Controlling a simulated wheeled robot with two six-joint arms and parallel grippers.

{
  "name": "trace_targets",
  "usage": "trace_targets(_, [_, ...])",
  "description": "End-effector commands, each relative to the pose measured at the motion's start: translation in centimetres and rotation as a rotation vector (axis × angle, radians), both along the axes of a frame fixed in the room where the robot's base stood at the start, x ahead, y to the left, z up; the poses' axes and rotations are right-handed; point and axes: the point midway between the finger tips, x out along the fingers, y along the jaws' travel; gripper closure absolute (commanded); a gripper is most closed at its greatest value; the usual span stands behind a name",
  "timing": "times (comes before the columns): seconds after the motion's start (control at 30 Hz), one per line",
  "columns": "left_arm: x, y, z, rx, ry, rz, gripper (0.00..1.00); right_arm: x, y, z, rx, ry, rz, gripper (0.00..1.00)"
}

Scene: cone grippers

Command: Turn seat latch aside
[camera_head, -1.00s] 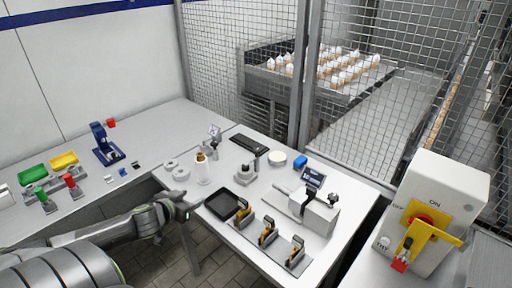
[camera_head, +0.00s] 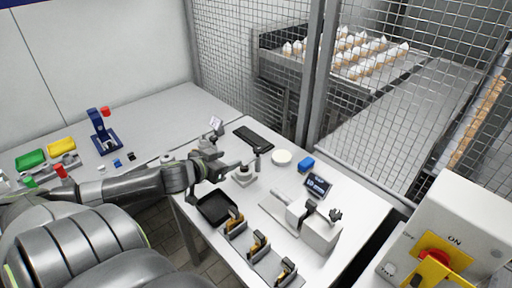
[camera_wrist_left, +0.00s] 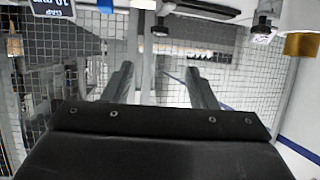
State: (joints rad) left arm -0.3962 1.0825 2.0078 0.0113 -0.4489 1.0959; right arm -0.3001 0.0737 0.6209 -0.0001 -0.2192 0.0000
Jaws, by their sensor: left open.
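My left gripper (camera_head: 232,172) reaches over the table from the left, open. Its two fingers stand apart with nothing between them in the left wrist view (camera_wrist_left: 160,82). Close to its fingertips is a small grey seat fixture (camera_head: 244,178) with a round top, partly hidden by the fingers; I cannot tell whether they touch. A grey block fixture (camera_head: 318,232) with dark clamp parts and a black knob (camera_head: 335,214) stands farther right. No part is clearly identifiable as the seat latch. My right gripper is not in view.
A black tray (camera_head: 214,207) and several yellow-and-black clips (camera_head: 257,244) lie in front. A small display (camera_head: 318,186), a blue block (camera_head: 306,164), a white disc (camera_head: 281,157) and a dark keyboard-like bar (camera_head: 254,138) lie behind. A mesh fence (camera_head: 240,80) borders the table.

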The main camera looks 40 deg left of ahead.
Motion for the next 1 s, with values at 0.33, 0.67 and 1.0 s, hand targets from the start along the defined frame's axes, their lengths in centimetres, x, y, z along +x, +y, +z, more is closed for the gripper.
trace_targets(0.33, [4.7, 0.5, -2.0, -0.004, -0.004, 0.002, 0.48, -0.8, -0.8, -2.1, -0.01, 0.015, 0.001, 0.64])
trace_targets(0.67, [9.6, 1.0, -3.9, -0.006, -0.004, 0.0, 0.48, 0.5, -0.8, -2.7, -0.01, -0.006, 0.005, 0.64])
trace_targets(1.0, [13.5, 1.4, -5.5, -0.002, -0.001, -0.001, 0.48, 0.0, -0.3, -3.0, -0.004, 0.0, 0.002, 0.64])
